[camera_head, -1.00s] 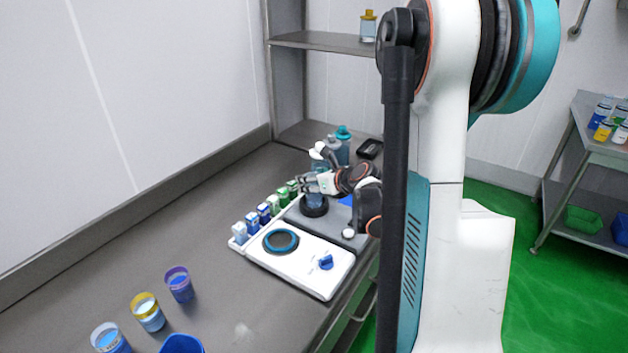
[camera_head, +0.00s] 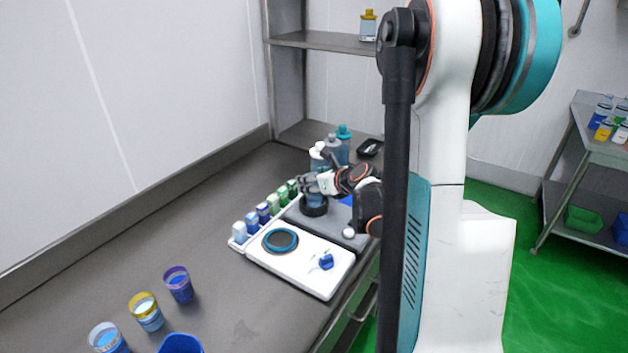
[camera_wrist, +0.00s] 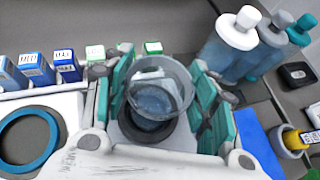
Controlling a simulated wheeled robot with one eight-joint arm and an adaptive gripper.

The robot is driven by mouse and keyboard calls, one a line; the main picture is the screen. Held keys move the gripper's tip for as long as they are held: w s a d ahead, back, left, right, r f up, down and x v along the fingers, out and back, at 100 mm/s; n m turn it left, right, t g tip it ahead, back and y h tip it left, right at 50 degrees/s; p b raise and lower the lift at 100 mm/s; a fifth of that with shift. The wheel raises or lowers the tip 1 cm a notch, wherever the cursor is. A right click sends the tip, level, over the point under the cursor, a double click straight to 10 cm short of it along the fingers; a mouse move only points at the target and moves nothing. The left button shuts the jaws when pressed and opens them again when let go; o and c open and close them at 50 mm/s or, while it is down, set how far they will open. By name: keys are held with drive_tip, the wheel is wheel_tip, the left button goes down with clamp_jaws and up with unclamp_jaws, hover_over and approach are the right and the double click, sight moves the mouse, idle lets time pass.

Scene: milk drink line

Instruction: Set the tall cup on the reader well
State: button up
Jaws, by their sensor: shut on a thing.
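The tall clear cup (camera_wrist: 160,88) with pale blue contents stands upright between my gripper's teal-padded fingers (camera_wrist: 160,100) in the wrist view. My gripper (camera_head: 316,184) is shut on it in the head view too. The cup's lower part (camera_head: 314,199) is at the black ring-shaped well (camera_head: 314,209) on the grey plate. In the wrist view the black ring (camera_wrist: 152,132) shows around and below the cup's base. Whether the base rests on the well's floor cannot be told.
A white device with a teal ring (camera_head: 281,240) and blue knob (camera_head: 326,262) is in front. A row of small blue and green cartons (camera_head: 264,212) runs along the left. Bottles (camera_head: 343,142) stand behind. Several cups (camera_head: 148,312) stand at front left.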

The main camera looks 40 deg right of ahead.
drive_tip(key=shift+f+b, duration=0.35)
drive_tip(key=shift+f, duration=0.1)
drive_tip(key=o, duration=1.1)
drive_tip(key=p+v, duration=0.3)
drive_tip(key=v, duration=0.8)
drive_tip(key=shift+p, duration=0.3)
